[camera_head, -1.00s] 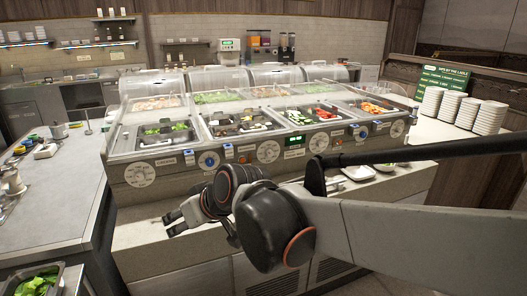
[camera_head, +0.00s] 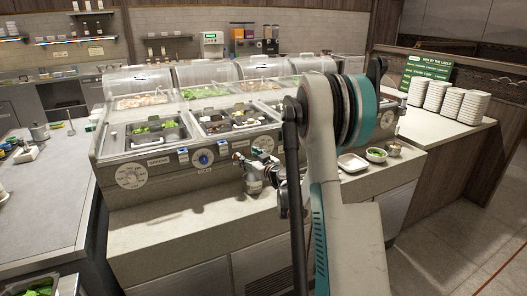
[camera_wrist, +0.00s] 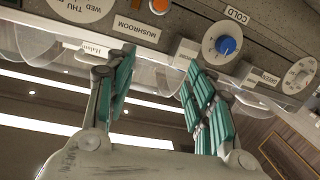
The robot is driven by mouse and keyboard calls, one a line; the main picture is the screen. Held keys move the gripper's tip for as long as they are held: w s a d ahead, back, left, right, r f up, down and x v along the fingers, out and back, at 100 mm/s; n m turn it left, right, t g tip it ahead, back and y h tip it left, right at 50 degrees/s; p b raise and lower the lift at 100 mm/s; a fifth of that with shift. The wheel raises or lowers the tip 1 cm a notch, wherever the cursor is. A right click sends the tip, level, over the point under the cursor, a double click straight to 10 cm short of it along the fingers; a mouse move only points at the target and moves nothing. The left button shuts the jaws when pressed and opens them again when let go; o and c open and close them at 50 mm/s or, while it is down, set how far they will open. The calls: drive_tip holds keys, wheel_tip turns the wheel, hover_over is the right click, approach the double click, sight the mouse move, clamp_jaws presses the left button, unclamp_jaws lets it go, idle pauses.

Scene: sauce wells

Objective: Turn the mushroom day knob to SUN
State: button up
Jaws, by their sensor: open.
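The mushroom day knob is a white dial (camera_wrist: 80,6) with day names, cut off by the top edge of the wrist view, where the picture is upside down. The MUSHROOM label (camera_wrist: 137,28) is beside it. In the head view the dial (camera_head: 263,143) is on the counter's front panel, partly hidden by my arm; its setting cannot be read. My gripper (camera_wrist: 160,64) is open and empty, its green-padded fingers just short of the panel. In the head view my gripper (camera_head: 242,163) is just below and left of the dial.
A blue COLD knob (camera_head: 203,158) is left of my gripper, also seen in the wrist view (camera_wrist: 226,45). A GREENS dial (camera_head: 130,175) is farther left. Bowls (camera_head: 376,155) and a white tray (camera_head: 352,163) stand on the right of the ledge. The left ledge is clear.

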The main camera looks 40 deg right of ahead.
sight(265, 149)
drive_tip(key=s+d+f+m+h, duration=0.1)
drive_tip(key=s+d+f+h, duration=0.15)
drive_tip(key=d, duration=0.35)
drive_tip(key=s+d+f+h, duration=0.1)
drive_tip(key=d+f, duration=0.3)
drive_tip(key=d, duration=0.2)
drive_tip(key=b+x, duration=0.1)
drive_tip(key=x, duration=0.3)
drive_tip(key=b+x, duration=0.1)
drive_tip(key=x, duration=0.3)
drive_tip(key=r+b+x, duration=0.1)
drive_tip(key=b+x, duration=0.1)
drive_tip(key=x, duration=0.3)
drive_tip(key=shift+w, duration=0.1)
drive_tip(key=c, duration=1.1)
